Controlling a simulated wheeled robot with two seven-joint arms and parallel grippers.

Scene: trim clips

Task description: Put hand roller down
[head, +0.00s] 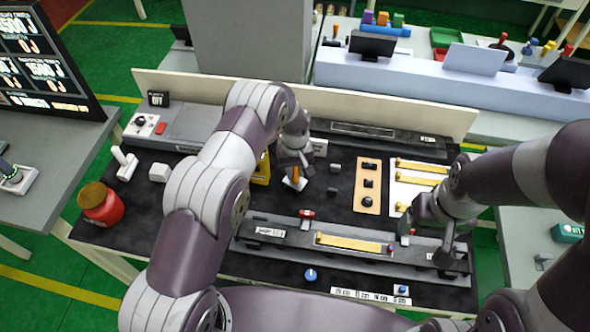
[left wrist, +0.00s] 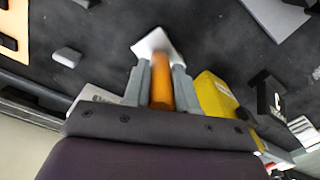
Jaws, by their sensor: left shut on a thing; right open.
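My left gripper (head: 295,168) is shut on the orange handle of what appears to be the hand roller (head: 296,174), above or at the black work mat at the middle back. In the left wrist view the orange handle (left wrist: 161,88) is held between the two grey fingers. A white square piece (left wrist: 153,43) shows at its far end. I cannot tell whether this piece belongs to the roller or lies under it, or whether it touches the mat. My right gripper (head: 425,243) is open and empty over the right end of the grey fixture.
A yellow block (left wrist: 218,100) stands close beside my left gripper. The long grey fixture (head: 280,236) carries a gold strip (head: 350,243). A wooden board (head: 368,203) with dark clips and a white board with gold strips (head: 420,180) lie right. A red jar (head: 100,208) stands left.

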